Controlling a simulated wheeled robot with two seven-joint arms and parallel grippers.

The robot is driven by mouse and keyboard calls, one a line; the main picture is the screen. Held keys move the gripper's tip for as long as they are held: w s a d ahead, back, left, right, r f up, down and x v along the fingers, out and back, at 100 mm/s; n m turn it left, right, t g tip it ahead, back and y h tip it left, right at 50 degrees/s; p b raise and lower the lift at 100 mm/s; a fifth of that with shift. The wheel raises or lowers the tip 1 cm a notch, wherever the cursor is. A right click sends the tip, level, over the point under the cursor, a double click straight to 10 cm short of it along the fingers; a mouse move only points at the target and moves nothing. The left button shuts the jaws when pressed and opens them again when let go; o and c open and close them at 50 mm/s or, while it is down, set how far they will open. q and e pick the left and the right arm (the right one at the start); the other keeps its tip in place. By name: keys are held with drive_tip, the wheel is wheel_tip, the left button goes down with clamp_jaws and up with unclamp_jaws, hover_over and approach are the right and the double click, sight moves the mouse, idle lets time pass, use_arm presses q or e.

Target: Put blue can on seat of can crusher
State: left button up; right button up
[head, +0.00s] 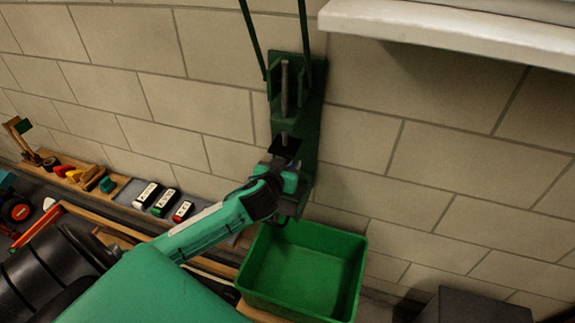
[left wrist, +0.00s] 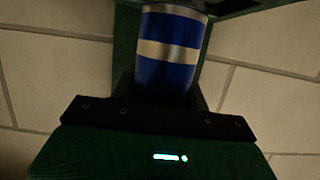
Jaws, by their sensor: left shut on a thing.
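The green can crusher (head: 311,122) is fixed upright on the block wall, with its two lever arms rising at the top. My left gripper (head: 286,158) is at the lower part of the crusher, in front of its seat area. In the left wrist view the blue can (left wrist: 168,70), with a white band and a silver rim, is upright between the fingers. The gripper is shut on it. Green crusher parts (left wrist: 125,50) show behind the can. In the head view my gripper hides the can and most of the seat, so contact between them cannot be told. My right gripper is not in view.
An empty green bin (head: 350,290) stands right below the crusher. A white ledge (head: 450,30) juts out at the upper right. A dark box (head: 470,306) is at lower right.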

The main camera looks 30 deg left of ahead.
use_arm(q)
drive_tip(key=shift+w+a+f, duration=0.1)
drive_tip(key=shift+w+f, duration=0.5)
drive_tip(key=shift+f, duration=0.1)
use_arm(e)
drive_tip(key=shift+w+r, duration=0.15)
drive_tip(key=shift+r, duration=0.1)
use_arm(q)
drive_tip(key=shift+f, duration=0.1)
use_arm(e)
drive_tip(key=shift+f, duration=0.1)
use_arm(q)
drive_tip(key=o, duration=1)
drive_tip(key=shift+o, duration=0.2)
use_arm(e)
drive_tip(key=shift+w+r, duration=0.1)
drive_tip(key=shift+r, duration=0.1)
